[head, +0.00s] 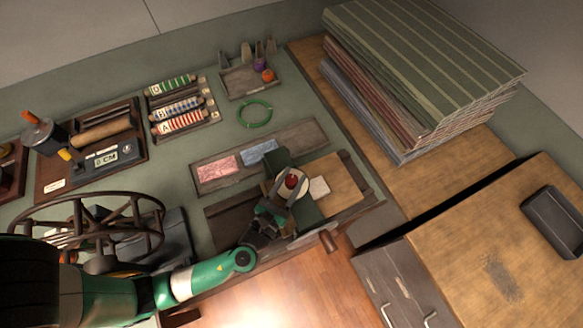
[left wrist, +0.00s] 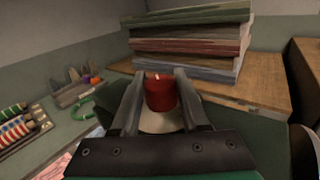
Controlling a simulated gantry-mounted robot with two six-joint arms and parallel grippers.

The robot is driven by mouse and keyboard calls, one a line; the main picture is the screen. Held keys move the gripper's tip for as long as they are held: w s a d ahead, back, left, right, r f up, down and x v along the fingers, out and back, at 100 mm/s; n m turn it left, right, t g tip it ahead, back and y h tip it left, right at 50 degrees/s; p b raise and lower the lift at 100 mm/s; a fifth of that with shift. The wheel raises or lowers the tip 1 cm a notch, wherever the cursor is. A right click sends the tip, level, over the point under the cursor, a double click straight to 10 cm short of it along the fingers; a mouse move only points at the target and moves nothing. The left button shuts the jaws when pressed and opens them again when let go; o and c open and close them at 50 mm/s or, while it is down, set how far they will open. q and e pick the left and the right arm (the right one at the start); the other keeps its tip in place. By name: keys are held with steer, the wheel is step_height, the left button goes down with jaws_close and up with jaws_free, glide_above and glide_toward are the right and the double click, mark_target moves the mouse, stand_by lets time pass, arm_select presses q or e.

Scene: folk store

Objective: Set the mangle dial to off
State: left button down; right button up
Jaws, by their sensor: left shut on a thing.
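The dial is a red knob (head: 291,181) on a pale round face, on a dark green housing (head: 306,209) near the front edge of the green table. My left gripper (head: 282,188) reaches it from the front and is shut on the knob. In the left wrist view the red knob (left wrist: 161,95) stands between the two fingers, with a small pale mark on its top and the pale dial face (left wrist: 162,122) below. I cannot read any markings, so the setting is unclear. My right gripper is not in view.
A large spoked handwheel (head: 95,225) stands left of my arm. A tray with pink and blue pieces (head: 215,180) lies behind the dial. Striped rolls (head: 178,122), a green ring (head: 254,114) and stacked fabric boards (head: 420,70) are farther back. A wooden cabinet (head: 470,250) stands right.

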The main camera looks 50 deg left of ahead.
arm_select(q)
steer(key=shift+n+g+y, duration=0.3)
steer(key=shift+y, duration=0.3)
steer(key=shift+c, duration=2)
jaws_free()
